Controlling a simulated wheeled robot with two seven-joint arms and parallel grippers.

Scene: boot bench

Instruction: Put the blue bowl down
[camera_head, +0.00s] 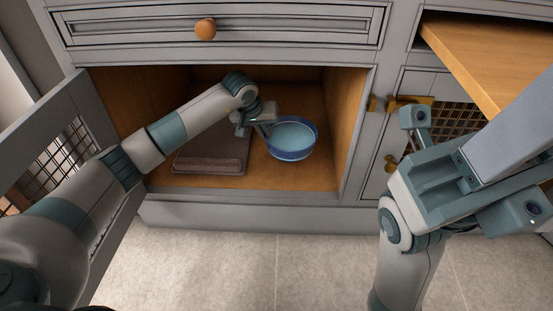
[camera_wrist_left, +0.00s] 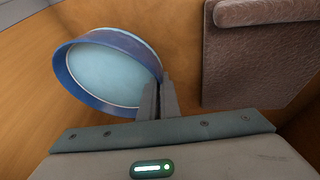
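The blue bowl (camera_head: 291,139) is inside the open lower cabinet, over the wooden floor on the right side of the compartment. It looks roughly upright in the head view; whether it touches the floor is hard to tell. My left gripper (camera_head: 266,128) reaches in from the left and meets the bowl's left rim. In the left wrist view, the fingers of my left gripper (camera_wrist_left: 160,98) are close together on the rim of the blue bowl (camera_wrist_left: 112,70). My right arm is close to the head camera at the right, outside the cabinet; its fingertips are not clear.
A dark brown padded slab (camera_head: 212,150) lies on the cabinet floor left of the bowl. The mesh door (camera_head: 62,150) stands open at left. A drawer with an orange knob (camera_head: 205,29) is above, and a wooden shelf (camera_head: 500,50) is at upper right. Pale tiles are in front.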

